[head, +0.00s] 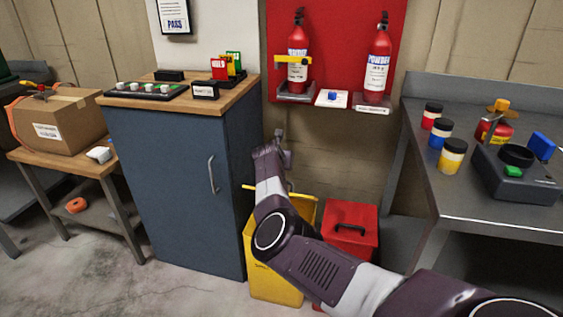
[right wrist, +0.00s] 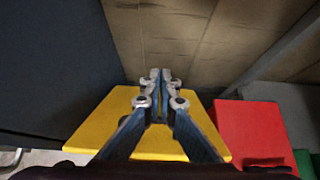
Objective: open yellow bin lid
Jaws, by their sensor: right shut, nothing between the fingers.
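The yellow bin (head: 275,287) stands on the floor between the blue cabinet and a red bin. My right arm crosses in front of it and hides much of its top. In the right wrist view a flat yellow lid (right wrist: 150,150) lies beneath my gripper and seems to cover the bin; I cannot see a gap under it. My right gripper (head: 280,135) is above the rear of the bin, near the wall. Its fingers are together and empty in the right wrist view (right wrist: 160,75). My left gripper is not in view.
A red bin (head: 352,240) with a black handle stands right of the yellow one. The blue cabinet (head: 172,190) is close on the left. A red board (head: 337,30) with two extinguishers hangs above. A metal bench (head: 470,200) stands on the right.

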